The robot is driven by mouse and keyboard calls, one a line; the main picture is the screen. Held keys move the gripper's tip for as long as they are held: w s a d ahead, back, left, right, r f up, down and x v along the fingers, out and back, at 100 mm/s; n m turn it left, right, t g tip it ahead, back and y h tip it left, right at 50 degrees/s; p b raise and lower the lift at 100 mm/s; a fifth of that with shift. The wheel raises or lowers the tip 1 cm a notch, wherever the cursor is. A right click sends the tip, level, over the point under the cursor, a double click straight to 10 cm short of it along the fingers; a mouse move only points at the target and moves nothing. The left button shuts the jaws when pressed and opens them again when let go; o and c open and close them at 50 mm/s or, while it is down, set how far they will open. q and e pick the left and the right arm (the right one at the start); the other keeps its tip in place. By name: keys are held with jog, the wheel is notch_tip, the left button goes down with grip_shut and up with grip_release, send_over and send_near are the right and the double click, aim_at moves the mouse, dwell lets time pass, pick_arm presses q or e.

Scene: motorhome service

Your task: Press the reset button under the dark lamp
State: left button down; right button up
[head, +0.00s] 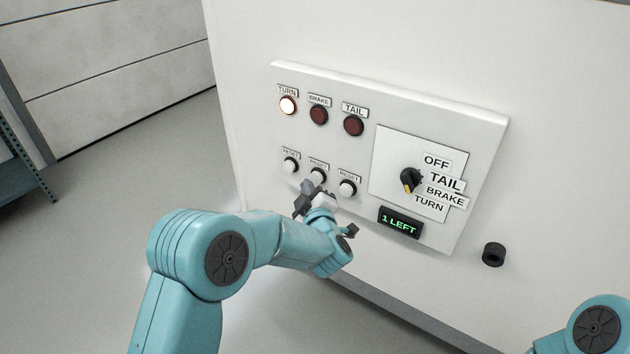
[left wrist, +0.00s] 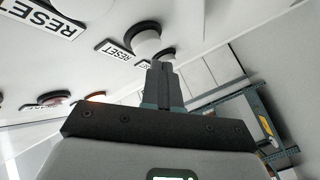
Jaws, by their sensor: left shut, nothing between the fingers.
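The control panel (head: 330,82) has three lamps. The TURN lamp (head: 288,105) glows white; the BRAKE lamp (head: 318,115) and TAIL lamp (head: 353,126) are both dark red. Below them are three white reset buttons: left (head: 290,165), middle (head: 317,176) and right (head: 347,188). My left gripper (head: 309,189) is shut and empty, just below the middle button. In the left wrist view its fingertips (left wrist: 163,68) are close to a reset button (left wrist: 145,40), with another partly hidden behind them; I cannot tell whether they touch. My right gripper is out of view.
A black rotary knob (head: 410,180) with a yellow mark sits beside the labels OFF, TAIL, BRAKE and TURN. A display (head: 400,223) reads "1 LEFT". A black round fitting (head: 493,253) sticks out of the white wall at right. The floor at left is clear.

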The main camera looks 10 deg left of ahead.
pick_arm(q)
jog(key=s, duration=0.1)
jog(key=s+a+b, duration=0.1)
jog(key=s, duration=0.1)
jog(key=s+b, duration=0.1)
jog(key=shift+s+a, duration=0.35)
jog(key=shift+s, duration=0.05)
dwell(0.8)
